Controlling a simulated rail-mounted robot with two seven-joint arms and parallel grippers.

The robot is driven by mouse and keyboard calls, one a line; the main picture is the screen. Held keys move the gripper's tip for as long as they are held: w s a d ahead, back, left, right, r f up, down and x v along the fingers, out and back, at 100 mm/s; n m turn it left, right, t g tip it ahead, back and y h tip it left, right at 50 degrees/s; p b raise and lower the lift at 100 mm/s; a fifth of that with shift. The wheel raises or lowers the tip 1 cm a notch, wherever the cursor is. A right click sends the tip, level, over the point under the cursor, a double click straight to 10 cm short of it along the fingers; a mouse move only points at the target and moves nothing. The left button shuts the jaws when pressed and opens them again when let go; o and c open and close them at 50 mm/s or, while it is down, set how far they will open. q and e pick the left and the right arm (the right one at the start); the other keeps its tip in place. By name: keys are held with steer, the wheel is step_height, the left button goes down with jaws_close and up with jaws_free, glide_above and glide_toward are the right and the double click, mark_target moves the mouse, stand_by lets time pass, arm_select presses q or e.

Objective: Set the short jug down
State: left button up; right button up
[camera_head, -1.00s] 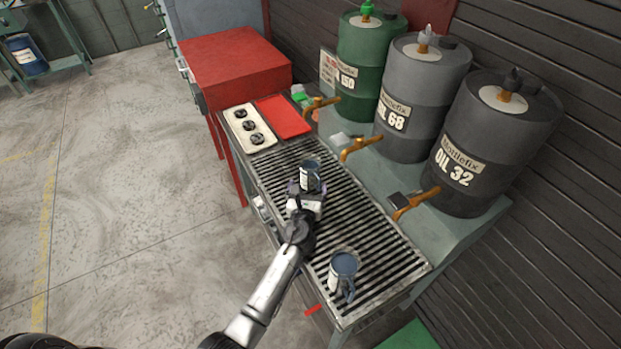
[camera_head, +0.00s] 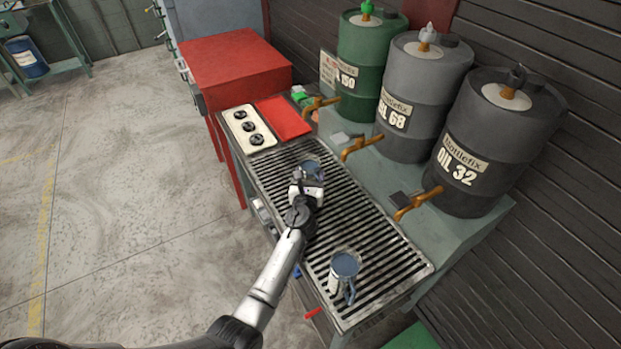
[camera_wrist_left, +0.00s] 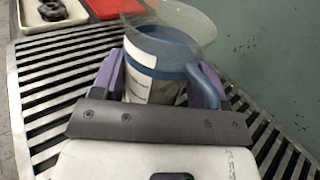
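A blue-grey jug with a white label (camera_head: 311,168) is at my left gripper (camera_head: 307,182), over the far half of the slatted grate (camera_head: 375,240). In the left wrist view the jug (camera_wrist_left: 155,70) stands between the purple fingers, its handle by the right finger; the fingers look closed on its sides. Its base is hidden by the gripper, so I cannot tell if it touches the slats. A second blue-grey jug (camera_head: 344,272) stands upright on the near end of the grate. My right gripper is not in view.
Three oil drums, green (camera_head: 366,65), grey (camera_head: 420,100) and dark (camera_head: 490,140), stand behind the grate with brass taps reaching over it. Bare slats separate the jugs.

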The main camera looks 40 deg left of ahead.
arm_select(q)
steer(key=c, duration=0.6)
